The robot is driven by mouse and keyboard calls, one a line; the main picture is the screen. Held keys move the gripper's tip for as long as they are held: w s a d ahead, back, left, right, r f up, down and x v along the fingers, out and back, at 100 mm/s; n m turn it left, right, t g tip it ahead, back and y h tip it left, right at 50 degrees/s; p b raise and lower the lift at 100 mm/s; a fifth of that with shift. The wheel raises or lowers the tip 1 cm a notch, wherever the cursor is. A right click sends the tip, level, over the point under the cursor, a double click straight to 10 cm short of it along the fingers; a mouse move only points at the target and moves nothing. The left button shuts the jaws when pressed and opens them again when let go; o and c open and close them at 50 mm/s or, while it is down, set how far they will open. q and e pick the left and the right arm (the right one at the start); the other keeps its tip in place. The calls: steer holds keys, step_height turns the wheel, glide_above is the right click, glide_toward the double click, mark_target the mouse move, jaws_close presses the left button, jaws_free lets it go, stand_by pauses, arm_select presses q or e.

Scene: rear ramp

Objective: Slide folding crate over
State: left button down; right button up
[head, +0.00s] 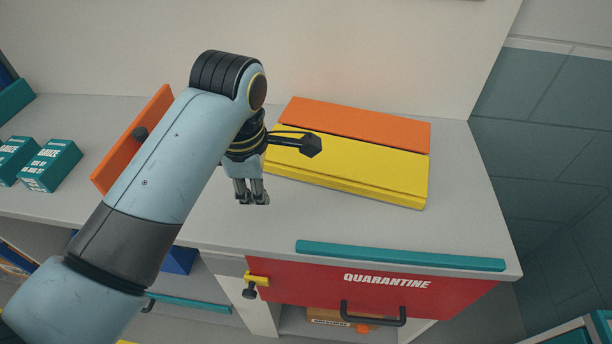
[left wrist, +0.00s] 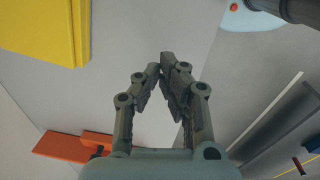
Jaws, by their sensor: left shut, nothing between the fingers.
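The folding crate (head: 350,170) appears to be the flat yellow piece with an orange panel (head: 355,122) along its back, lying on the grey counter. Its yellow edge also shows at the top left of the left wrist view (left wrist: 42,30). My left gripper (head: 253,200) points down over the counter, just left of the crate's front left corner. Its fingers are shut and empty, and in the left wrist view (left wrist: 166,62) they are apart from the crate. My forearm and wrist cover part of the counter; a black wrist part overlaps the crate's left side. My right gripper is not in view.
An upright orange board (head: 133,140) with a black knob stands at left, partly behind my arm. Teal boxes (head: 50,164) stand further left. A teal strip (head: 400,256) runs along the front edge above a red QUARANTINE drawer front (head: 370,285). Counter right of the crate is clear.

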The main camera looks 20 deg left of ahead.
mark_target(306, 192)
arm_select(q)
steer(key=w+d+r+n+g, duration=0.1)
steer(key=w+d+r+n, duration=0.35)
steer(key=n, duration=0.45)
steer(key=f, duration=0.5)
steer(key=f+p, duration=0.1)
steer(key=f, duration=0.2)
steer(key=shift+w+a+f, duration=0.3)
steer(key=shift+w+a, duration=0.05)
steer(key=shift+w, duration=0.05)
steer(key=w, duration=0.2)
steer(key=d+f, duration=0.1)
steer(key=shift+w, duration=0.4)
steer(key=shift+w+d+p, duration=0.25)
steer(key=shift+w+p, duration=0.05)
steer(key=shift+w, duration=0.15)
